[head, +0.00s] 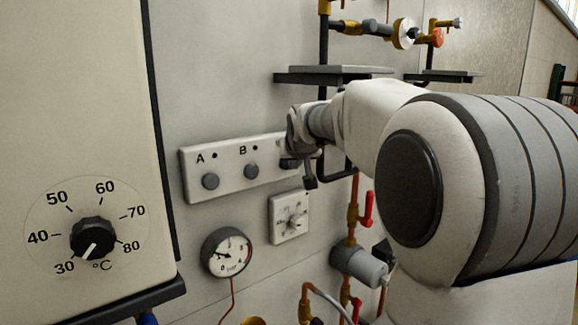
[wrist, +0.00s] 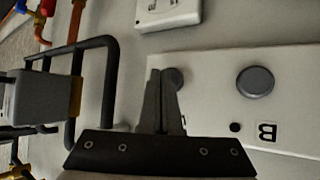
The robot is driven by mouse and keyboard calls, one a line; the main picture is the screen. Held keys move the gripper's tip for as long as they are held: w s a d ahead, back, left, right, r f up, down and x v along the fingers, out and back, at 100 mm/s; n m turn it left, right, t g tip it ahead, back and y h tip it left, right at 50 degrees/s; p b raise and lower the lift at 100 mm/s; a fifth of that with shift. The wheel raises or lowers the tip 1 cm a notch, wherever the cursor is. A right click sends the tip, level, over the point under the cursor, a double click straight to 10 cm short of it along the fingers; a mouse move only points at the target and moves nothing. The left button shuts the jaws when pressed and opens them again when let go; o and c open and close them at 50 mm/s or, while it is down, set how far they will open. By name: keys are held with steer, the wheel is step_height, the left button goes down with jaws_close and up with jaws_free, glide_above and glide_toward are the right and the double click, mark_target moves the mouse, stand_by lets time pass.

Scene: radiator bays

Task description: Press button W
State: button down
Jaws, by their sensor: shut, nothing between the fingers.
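The white button panel (head: 228,170) is on the wall in the head view, with grey buttons labelled A (head: 210,181) and B (head: 251,171). No W label shows; the panel's right end is hidden behind my gripper (head: 303,166). In the wrist view the panel (wrist: 215,100) appears turned, with button B (wrist: 255,82) at right. Another round grey button (wrist: 177,77) is partly hidden by my fingertips (wrist: 161,76), and its label is not visible. My gripper is shut and empty, in front of that button. I cannot tell whether it touches.
Below the panel are a square white dial (head: 290,216) and a round pressure gauge (head: 227,252). A thermostat box (head: 90,150) stands at left. Pipes with a red valve handle (head: 367,209) run below right. A dark bent pipe (wrist: 112,85) is left of my fingers in the wrist view.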

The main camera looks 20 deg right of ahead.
stand_by(0.4)
steer(key=shift+w+a, duration=0.2)
steer(key=shift+w, duration=0.15)
stand_by(0.3)
steer(key=shift+s+d, duration=0.15)
steer(key=shift+s, duration=0.15)
steer(key=s+d+b, duration=0.2)
steer(key=s, duration=0.3)
steer(key=shift+s, duration=0.35)
stand_by(0.3)
